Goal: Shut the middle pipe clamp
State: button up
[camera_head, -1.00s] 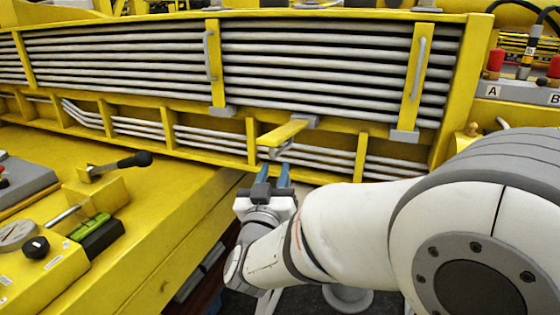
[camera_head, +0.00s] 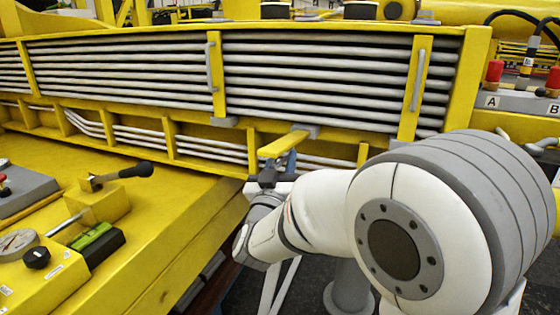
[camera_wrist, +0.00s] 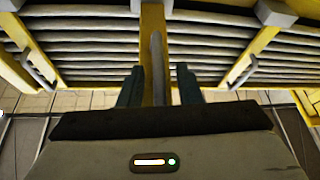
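The middle pipe clamp (camera_head: 284,144) is a yellow bar swung out and down from the pipe rack, so it stands open, below a grey hinge block. Its bar also shows in the wrist view (camera_wrist: 153,35), with a grey handle (camera_wrist: 157,70) along it. My gripper (camera_head: 279,165) is just below the clamp in the head view. In the wrist view, my gripper's (camera_wrist: 159,86) dark fingers are apart, one on each side of the handle, with gaps visible. The handle's near end is hidden behind the gripper body.
Two other clamps, left (camera_head: 216,75) and right (camera_head: 415,88), stand upright against the grey pipes (camera_head: 315,80). The yellow boom ledge (camera_head: 150,215) lies left of my arm. A black-knobbed lever (camera_head: 135,171) stands on it.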

grip_shut()
jog(key=shift+a+r, duration=0.1)
dwell(0.5)
